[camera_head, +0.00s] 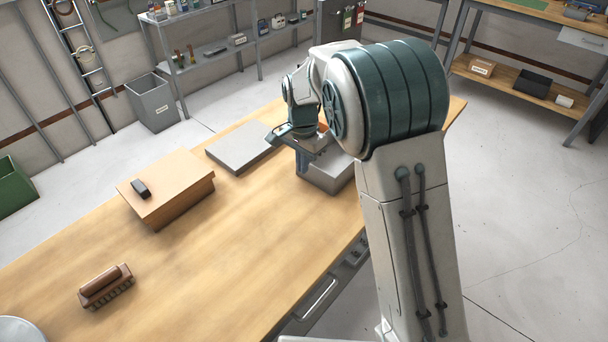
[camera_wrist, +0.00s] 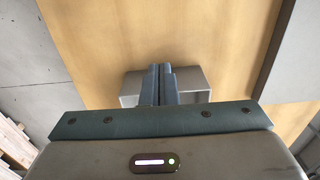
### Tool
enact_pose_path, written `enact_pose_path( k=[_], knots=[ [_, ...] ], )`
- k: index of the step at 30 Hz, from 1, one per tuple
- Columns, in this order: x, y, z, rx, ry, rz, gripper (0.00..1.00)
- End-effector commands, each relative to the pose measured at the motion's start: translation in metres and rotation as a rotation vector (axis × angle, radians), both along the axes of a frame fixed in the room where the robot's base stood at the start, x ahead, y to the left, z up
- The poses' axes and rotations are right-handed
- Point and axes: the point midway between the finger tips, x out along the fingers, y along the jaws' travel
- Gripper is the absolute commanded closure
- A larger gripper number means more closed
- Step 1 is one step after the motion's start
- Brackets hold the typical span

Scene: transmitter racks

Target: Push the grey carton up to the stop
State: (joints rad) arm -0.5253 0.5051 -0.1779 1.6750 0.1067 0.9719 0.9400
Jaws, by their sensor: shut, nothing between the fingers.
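A grey carton (camera_head: 328,174) stands on the wooden workbench (camera_head: 262,222), near its front edge; my arm and gripper hide part of it. My gripper (camera_head: 301,164) points down at the carton's left end, its fingers together and empty. In the wrist view the shut fingers (camera_wrist: 161,82) overlap a grey block (camera_wrist: 190,83), which seems to be the carton; I cannot tell whether they touch it. I cannot make out the stop for certain; a small orange patch (camera_head: 322,127) shows behind my gripper.
A flat grey slab (camera_head: 241,147) lies left of the gripper. A brown box (camera_head: 168,190) with a small black object (camera_head: 141,189) on top is further left. A brown brush (camera_head: 105,286) lies at the lower left. The bench's middle is clear.

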Motion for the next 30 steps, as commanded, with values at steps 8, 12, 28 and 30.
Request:
enact_pose_path(
  k=[8, 12, 28, 30],
  knots=[
    [0.0, -0.001, 0.008, -0.001, 0.001, -0.002, 1.0],
    [0.0, -0.001, 0.008, 0.0, 0.001, -0.001, 0.92],
    [-0.083, -0.108, 0.087, 0.047, -0.098, 0.226, 0.71],
    [-0.104, -0.125, 0.096, 0.045, -0.121, 0.277, 0.71]
  ],
)
